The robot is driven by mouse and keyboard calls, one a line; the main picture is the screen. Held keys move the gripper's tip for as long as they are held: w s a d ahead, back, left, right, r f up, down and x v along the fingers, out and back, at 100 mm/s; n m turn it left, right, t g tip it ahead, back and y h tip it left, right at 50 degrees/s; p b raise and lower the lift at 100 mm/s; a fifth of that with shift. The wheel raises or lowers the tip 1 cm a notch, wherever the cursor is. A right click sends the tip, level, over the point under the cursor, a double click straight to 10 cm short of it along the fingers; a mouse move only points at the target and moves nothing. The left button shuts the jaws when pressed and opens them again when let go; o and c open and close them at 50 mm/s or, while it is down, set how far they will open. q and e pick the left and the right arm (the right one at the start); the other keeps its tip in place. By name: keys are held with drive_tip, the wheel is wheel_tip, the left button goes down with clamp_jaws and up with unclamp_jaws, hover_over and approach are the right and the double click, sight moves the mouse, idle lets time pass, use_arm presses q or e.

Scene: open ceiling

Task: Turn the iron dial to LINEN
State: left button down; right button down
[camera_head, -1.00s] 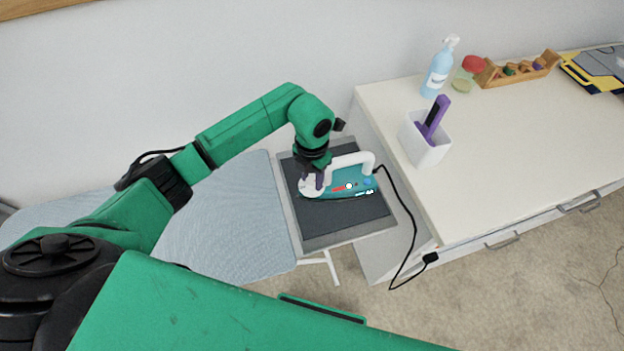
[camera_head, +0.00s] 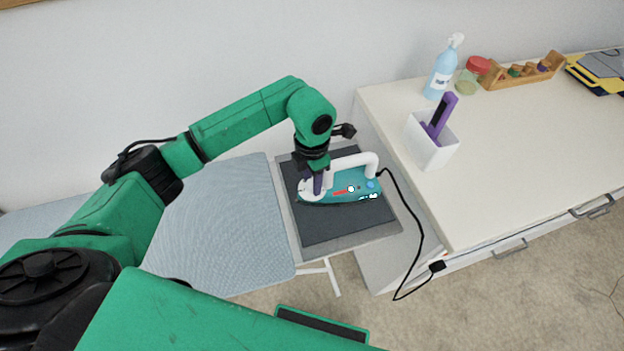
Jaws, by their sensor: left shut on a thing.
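The iron (camera_head: 352,187) is teal with a white handle and lies on the dark rest pad (camera_head: 330,225) at the right end of the ironing board. My left gripper (camera_head: 313,187) points down at the iron's left end and is shut on the white round dial (camera_head: 307,193) there. The fingers cover part of the dial, and its markings are too small to read. A red mark and white spots show on the iron's side. My right gripper is not in view.
The ironing board (camera_head: 225,220) stretches left. A black cord (camera_head: 418,225) runs from the iron to a plug at the cabinet's side. The white cabinet (camera_head: 500,150) on the right bears a white holder (camera_head: 430,150), a spray bottle (camera_head: 443,70), a jar (camera_head: 474,75) and a wooden rack (camera_head: 525,72).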

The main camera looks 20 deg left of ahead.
use_arm(q)
drive_tip(key=shift+c, duration=2.2)
unclamp_jaws()
drive_tip(key=shift+d+r, duration=0.1)
wheel_tip(320, 180, up, 15)
drive_tip(key=b, duration=0.2)
drive_tip(key=shift+f, duration=0.2)
